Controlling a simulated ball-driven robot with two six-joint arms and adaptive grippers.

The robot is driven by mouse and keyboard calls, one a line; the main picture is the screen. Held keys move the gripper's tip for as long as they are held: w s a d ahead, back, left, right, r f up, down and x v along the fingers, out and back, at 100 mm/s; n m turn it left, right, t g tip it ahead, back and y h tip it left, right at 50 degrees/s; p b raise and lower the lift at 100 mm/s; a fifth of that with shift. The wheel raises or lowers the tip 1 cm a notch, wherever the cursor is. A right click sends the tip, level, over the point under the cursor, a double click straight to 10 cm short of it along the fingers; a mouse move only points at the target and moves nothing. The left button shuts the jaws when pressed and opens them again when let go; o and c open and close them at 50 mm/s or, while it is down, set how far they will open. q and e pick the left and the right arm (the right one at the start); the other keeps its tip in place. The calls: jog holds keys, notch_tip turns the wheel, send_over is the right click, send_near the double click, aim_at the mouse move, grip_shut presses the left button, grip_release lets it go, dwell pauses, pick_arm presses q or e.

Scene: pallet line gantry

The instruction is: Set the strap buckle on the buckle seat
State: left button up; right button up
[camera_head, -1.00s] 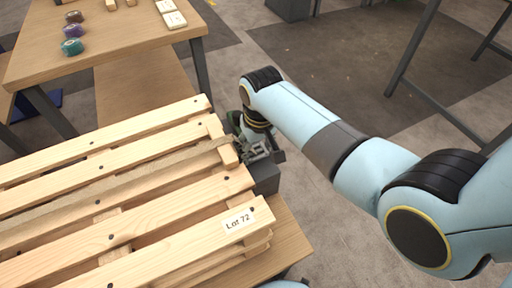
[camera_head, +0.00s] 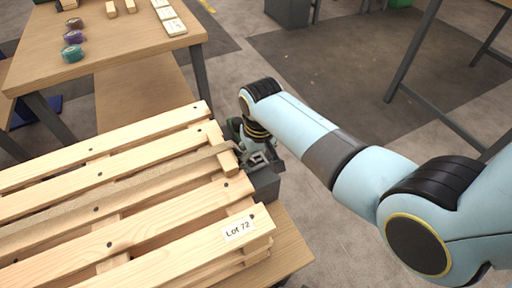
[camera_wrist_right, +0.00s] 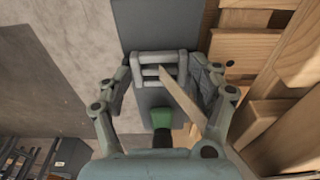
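The strap buckle (camera_wrist_right: 168,58), a small grey barred metal frame, lies between the fingertips of my right gripper (camera_wrist_right: 166,76) in the right wrist view. Both fingers appear to press on its ends. In the head view the right gripper (camera_head: 257,156) is at the pallet's right edge, partly hidden by its own wrist. The tan strap (camera_head: 120,190) runs along the pallet to the buckle; its end also shows in the wrist view (camera_wrist_right: 183,98). A dark grey block (camera_head: 264,183), apparently the buckle seat, is right below the gripper. Contact between buckle and block cannot be told. My left gripper is out of view.
The slatted wooden pallet (camera_head: 150,231), labelled Lot 72, fills the lower left on a table (camera_head: 285,245). A second table (camera_head: 120,50) behind holds tape rolls (camera_head: 72,53), wood pieces and pale tiles. The floor right of the pallet is open below my arm.

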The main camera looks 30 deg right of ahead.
aim_at(258, 166)
notch_tip(258, 166, up, 13)
jog(key=s+p, duration=0.1)
jog(key=p, duration=0.2)
jog(key=shift+s+p, duration=0.2)
jog(key=shift+p, duration=0.15)
